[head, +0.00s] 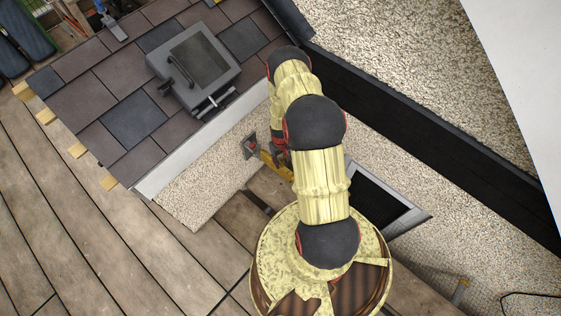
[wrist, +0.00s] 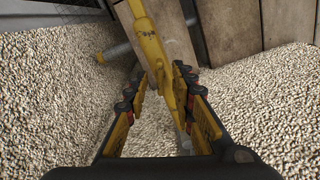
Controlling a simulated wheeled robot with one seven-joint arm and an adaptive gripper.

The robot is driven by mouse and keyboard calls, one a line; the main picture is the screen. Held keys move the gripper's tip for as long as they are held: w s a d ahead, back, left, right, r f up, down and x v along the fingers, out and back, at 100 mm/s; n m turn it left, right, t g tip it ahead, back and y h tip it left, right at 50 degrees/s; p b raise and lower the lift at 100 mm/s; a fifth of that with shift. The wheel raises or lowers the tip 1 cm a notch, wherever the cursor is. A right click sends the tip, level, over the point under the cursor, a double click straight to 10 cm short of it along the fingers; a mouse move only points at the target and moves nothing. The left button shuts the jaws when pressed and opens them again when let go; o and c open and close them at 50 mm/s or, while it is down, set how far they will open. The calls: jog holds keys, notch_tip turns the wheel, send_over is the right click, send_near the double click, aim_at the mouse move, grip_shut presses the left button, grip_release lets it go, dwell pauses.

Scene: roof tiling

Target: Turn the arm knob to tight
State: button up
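In the wrist view a yellow arm (wrist: 151,38) runs down from the top edge, and its lower end reaches between my fingers. My gripper (wrist: 161,72) is open, with a finger on each side of that lower end. The yellow arm is closer to the right finger; I cannot tell whether they touch. I cannot make out which part is the knob, nor any tight marking. In the head view my own arm hides most of the work area.
A pebbled wall face (head: 205,180) stands below the tiled roof (head: 95,85). A grey roof hatch (head: 193,68) sits on the tiles. A dark framed grille (head: 375,203) lies right of my arm. Wooden decking (head: 110,235) is open at the lower left.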

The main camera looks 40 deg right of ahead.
jog(key=c, duration=0.3)
grip_shut()
dwell(0.3)
